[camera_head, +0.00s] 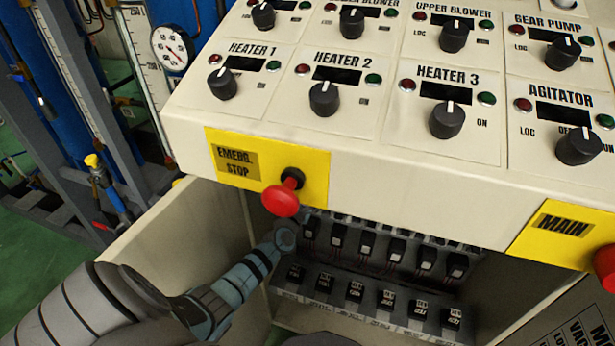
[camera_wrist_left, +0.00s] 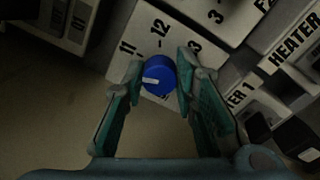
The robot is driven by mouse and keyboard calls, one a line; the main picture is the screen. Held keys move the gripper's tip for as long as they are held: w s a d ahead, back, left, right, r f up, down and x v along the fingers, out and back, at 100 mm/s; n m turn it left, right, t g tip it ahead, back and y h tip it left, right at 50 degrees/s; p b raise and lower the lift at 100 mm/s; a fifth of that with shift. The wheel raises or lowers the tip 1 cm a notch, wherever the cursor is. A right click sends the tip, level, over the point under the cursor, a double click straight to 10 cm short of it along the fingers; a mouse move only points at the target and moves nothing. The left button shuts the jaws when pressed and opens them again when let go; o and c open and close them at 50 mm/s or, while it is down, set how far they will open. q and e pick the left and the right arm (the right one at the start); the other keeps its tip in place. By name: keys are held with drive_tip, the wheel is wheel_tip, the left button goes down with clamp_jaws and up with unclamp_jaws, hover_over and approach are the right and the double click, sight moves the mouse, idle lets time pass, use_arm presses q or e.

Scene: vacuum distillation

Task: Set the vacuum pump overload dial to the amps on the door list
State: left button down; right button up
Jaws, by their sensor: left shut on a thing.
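In the left wrist view, a blue dial (camera_wrist_left: 158,76) with a white pointer mark sits on a pale plate (camera_wrist_left: 149,22) printed with 11, 12 and a partly hidden number ending in 3. The pointer mark points toward the picture's left. My left gripper (camera_wrist_left: 160,78) has its fingers closed on the dial's two sides. In the head view my left gripper (camera_head: 285,238) reaches into the open cabinet under the panel, and the dial is hidden there. The door list (camera_head: 580,325) is cut off at the lower right; its amps are not readable. My right gripper is not in view.
A slanted control panel (camera_head: 300,115) with several knobs overhangs the cabinet. A red emergency stop button (camera_head: 281,200) sticks out just above my left gripper. Rows of dark breakers (camera_head: 388,298) fill the cabinet. The cabinet's open left panel (camera_head: 185,230) stands beside my arm.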

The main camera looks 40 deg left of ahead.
use_arm(q)
drive_tip(key=shift+m, duration=1.8)
drive_tip(key=c, duration=1.3)
unclamp_jaws()
